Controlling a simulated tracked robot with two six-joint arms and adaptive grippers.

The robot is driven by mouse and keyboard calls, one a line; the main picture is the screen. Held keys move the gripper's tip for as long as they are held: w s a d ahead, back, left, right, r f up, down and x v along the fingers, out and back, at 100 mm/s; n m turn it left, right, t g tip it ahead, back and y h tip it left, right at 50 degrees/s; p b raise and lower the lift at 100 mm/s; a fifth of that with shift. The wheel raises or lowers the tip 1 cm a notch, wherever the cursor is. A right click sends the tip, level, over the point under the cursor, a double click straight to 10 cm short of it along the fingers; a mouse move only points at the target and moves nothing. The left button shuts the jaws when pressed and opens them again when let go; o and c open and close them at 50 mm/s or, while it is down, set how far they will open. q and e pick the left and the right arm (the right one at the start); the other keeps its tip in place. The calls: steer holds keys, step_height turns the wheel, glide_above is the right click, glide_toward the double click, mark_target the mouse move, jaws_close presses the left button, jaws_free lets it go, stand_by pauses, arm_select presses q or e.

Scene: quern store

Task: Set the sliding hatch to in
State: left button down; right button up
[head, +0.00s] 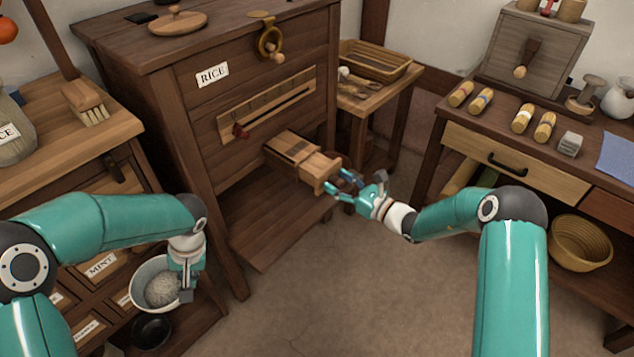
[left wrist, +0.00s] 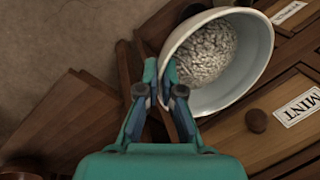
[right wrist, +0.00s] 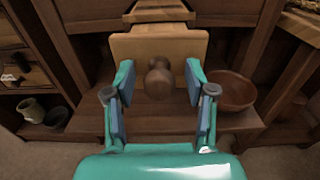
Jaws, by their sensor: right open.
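The sliding hatch (head: 317,169) is a pale wooden slide standing out from a wooden channel low on the front of the rice bin (head: 185,105). In the right wrist view its front board (right wrist: 160,44) faces me, with a round dark knob (right wrist: 158,80) in its middle. My right gripper (head: 343,185) is open, its fingers (right wrist: 158,92) on either side of the knob with gaps showing. My left gripper (left wrist: 162,76) is shut on the rim of a white bowl (left wrist: 225,60) of pale grains, low at the left in the head view.
A brown dish (right wrist: 232,90) stands on the shelf below, at the right. The floor between is clear.

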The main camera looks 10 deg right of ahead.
jaws_close()
stand_by(0.3)
